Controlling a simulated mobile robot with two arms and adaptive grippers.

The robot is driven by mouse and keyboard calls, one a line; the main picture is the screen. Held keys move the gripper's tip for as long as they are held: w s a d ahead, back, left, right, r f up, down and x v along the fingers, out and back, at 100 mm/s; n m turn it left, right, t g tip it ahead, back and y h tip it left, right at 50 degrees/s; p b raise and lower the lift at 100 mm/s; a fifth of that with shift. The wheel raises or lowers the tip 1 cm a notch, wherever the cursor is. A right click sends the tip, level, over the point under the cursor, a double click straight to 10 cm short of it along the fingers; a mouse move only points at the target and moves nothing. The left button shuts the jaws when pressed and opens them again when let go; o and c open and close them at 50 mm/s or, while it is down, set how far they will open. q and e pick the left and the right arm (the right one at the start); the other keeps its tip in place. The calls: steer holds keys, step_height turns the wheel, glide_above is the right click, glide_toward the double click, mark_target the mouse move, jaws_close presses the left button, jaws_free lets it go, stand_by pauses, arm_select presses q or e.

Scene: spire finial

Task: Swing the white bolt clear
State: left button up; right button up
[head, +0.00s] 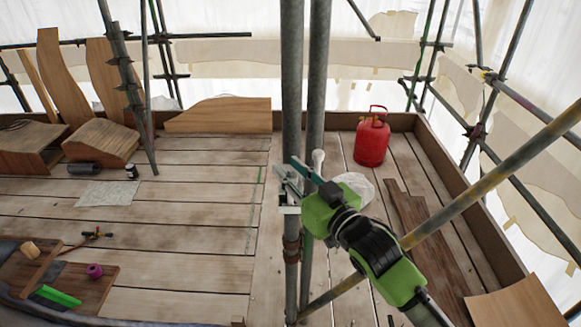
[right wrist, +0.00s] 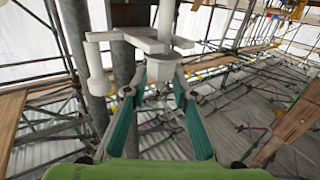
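A white fitting (right wrist: 140,38) is fixed at the grey upright poles (head: 291,90). It has a flat bar with a round white peg (right wrist: 163,70) and a second peg (right wrist: 97,72) at its left end. I cannot tell for sure which part is the bolt. In the head view a white knob (head: 318,157) shows beside the poles, above my gripper. My right gripper (head: 291,168) is at the poles. In the right wrist view its teal fingers (right wrist: 156,84) stand apart, with the round peg between or just beyond their tips. My left gripper is not in view.
A diagonal pole (head: 489,181) crosses by my right arm. A red gas bottle (head: 371,140) stands on the planks behind. A wooden tray (head: 93,284) with a green piece (head: 57,296) is at lower left. Curved wooden panels (head: 64,80) stand at the back left. The middle planks are mostly clear.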

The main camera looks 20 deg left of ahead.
steer(key=shift+c, duration=0.3)
jaws_close()
